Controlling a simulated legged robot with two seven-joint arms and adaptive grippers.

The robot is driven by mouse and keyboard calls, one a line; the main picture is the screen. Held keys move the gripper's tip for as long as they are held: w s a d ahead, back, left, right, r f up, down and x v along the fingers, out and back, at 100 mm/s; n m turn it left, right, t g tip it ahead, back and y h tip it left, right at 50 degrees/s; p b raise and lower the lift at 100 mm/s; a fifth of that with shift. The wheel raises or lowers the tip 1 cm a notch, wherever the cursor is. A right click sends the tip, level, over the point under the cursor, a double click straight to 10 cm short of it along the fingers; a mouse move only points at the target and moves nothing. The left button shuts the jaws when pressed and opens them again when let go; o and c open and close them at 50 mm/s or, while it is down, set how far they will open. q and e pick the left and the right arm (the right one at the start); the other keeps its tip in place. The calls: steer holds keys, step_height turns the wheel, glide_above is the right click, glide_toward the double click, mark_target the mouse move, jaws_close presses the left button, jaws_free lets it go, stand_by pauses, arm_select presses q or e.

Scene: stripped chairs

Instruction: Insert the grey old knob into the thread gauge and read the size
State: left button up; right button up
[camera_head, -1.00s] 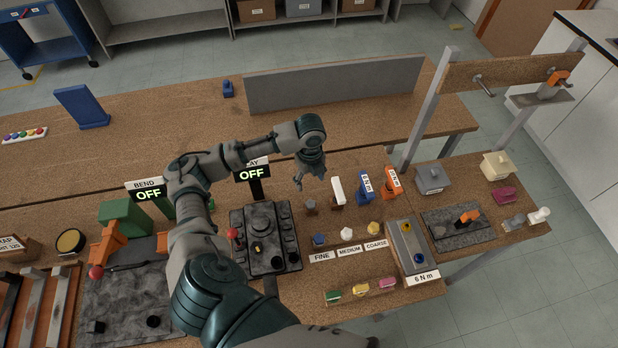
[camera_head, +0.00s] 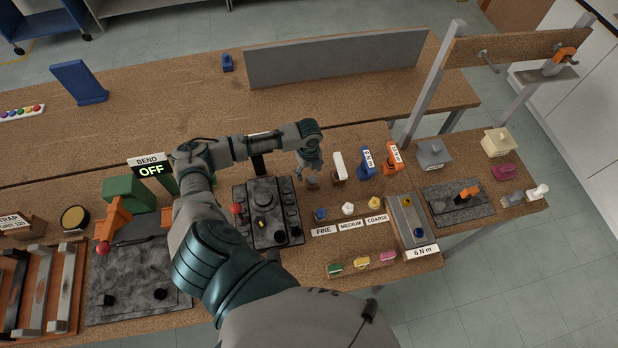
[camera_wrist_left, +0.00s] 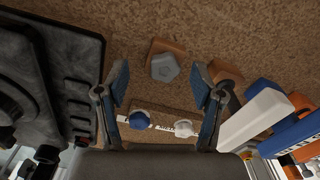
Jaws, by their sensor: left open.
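The grey knob (camera_wrist_left: 165,67) has a faceted head and sits in a small brown holder (camera_wrist_left: 158,48) on the bench. In the head view the grey knob (camera_head: 312,184) is partly hidden below my left gripper (camera_head: 310,168). In the left wrist view my left gripper (camera_wrist_left: 160,95) is open, with the knob between and just beyond its fingertips and nothing in its grasp. The blue (camera_head: 320,214), white (camera_head: 348,208) and yellow (camera_head: 375,205) pieces stand behind the FINE, MEDIUM and COARSE labels; I cannot tell for sure that this row is the thread gauge. My right gripper is not in view.
A dark control panel (camera_head: 264,228) is close left of the gripper. A white-topped tool (camera_head: 339,166), a blue tool (camera_head: 367,165) and an orange tool (camera_head: 393,160) stand close right. A grey fixture (camera_head: 407,215) labelled 6 N m is farther right. A grey partition (camera_head: 335,60) stands behind.

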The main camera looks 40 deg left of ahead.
mark_target(313, 179)
arm_select(q)
steer(key=f, duration=0.1)
steer(key=d+f, duration=0.1)
steer(key=f, duration=0.1)
steer(key=shift+d+f, duration=0.2)
steer(key=shift+d, duration=0.15)
steer(key=shift+d+r, duration=0.15)
steer(key=shift+d, duration=0.8)
steer(key=c, duration=0.3)
steer(key=shift+a, duration=0.25)
steer(key=c, duration=0.4)
steer(key=shift+s+a+f, duration=0.1)
steer(key=shift+a+f, duration=0.2)
steer(key=shift+a, duration=0.6)
steer(key=c, duration=0.5)
steer(key=shift+d+r, duration=0.2)
steer(key=shift+d, duration=0.25)
steer(key=shift+r, duration=0.3)
steer(key=r, duration=0.8)
steer(key=shift+a, duration=0.25)
steer(key=shift+d+r, duration=0.2)
steer(key=shift+r, duration=0.45)
steer(key=o, duration=0.5)
jaws_close()
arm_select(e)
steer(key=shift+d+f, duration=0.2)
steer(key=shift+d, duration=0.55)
